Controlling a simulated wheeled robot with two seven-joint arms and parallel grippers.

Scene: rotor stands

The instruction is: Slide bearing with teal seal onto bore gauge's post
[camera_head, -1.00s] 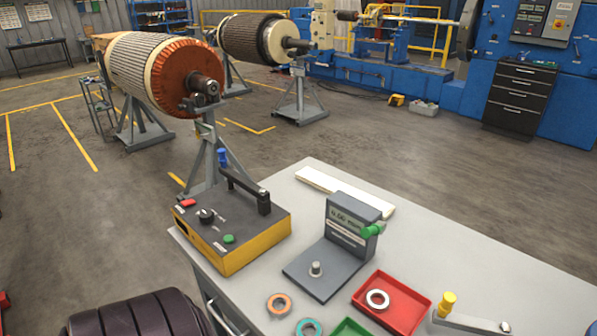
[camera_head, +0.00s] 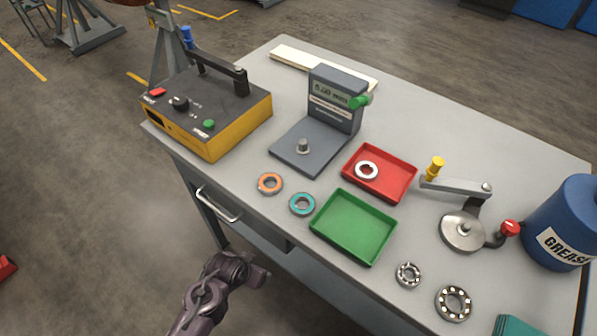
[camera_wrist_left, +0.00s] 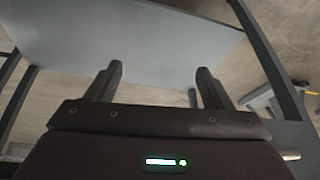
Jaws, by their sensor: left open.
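The bearing with the teal seal (camera_head: 302,204) lies flat on the table, just left of the green tray. The bore gauge (camera_head: 334,105) stands behind it, with a short upright post (camera_head: 303,146) on its flat base; the post is bare. My left gripper (camera_head: 262,270) is in front of the table's near edge, below and apart from the teal bearing. In the left wrist view its two fingers (camera_wrist_left: 157,85) are spread and empty, facing the grey table underside or panel. My right gripper is not in view.
A bearing with an orange seal (camera_head: 270,183) lies left of the teal one. The green tray (camera_head: 353,228) is empty; the red tray (camera_head: 379,172) holds a white-sealed ring. A yellow box (camera_head: 207,110) stands at left, a spinner and grease drum (camera_head: 567,225) at right.

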